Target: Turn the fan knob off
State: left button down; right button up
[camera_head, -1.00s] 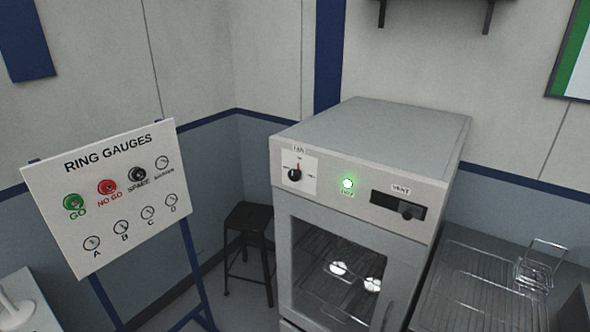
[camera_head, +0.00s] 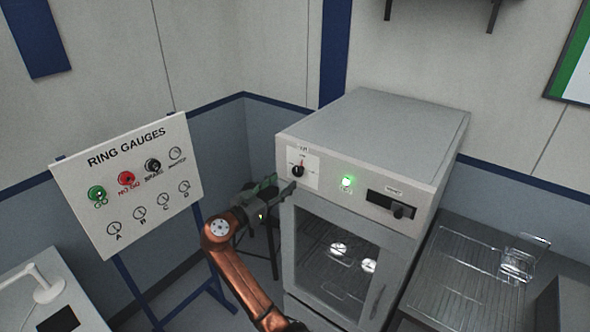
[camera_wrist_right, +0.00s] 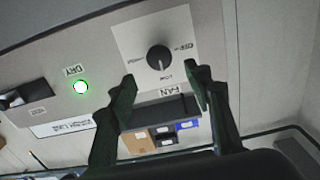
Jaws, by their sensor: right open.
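My right gripper (camera_head: 282,188) is open and empty, just left of and below the knob in the head view. In the wrist view the fingertips (camera_wrist_right: 160,80) are spread on either side, short of the knob and seemingly not touching it. My left gripper is not in view.
The grey oven (camera_head: 372,130) has a lit green lamp (camera_head: 347,182) and a vent slider (camera_head: 390,204) right of the knob. A ring gauges board (camera_head: 130,185) stands left. A black stool (camera_head: 262,230) is partly hidden behind my right arm. A wire-rack bench (camera_head: 470,270) is right.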

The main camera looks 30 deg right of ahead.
aim_at(296, 171)
jog(key=p+x, duration=0.2)
jog(key=x, duration=0.4)
jog(key=shift+d+r, duration=0.15)
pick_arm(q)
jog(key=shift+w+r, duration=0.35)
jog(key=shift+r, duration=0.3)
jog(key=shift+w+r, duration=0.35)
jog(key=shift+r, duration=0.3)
pick_arm(e)
jog(key=shift+w+d, duration=0.3)
jog(key=shift+d, duration=0.35)
jog(key=shift+c, duration=0.2)
jog(key=c, duration=1.1)
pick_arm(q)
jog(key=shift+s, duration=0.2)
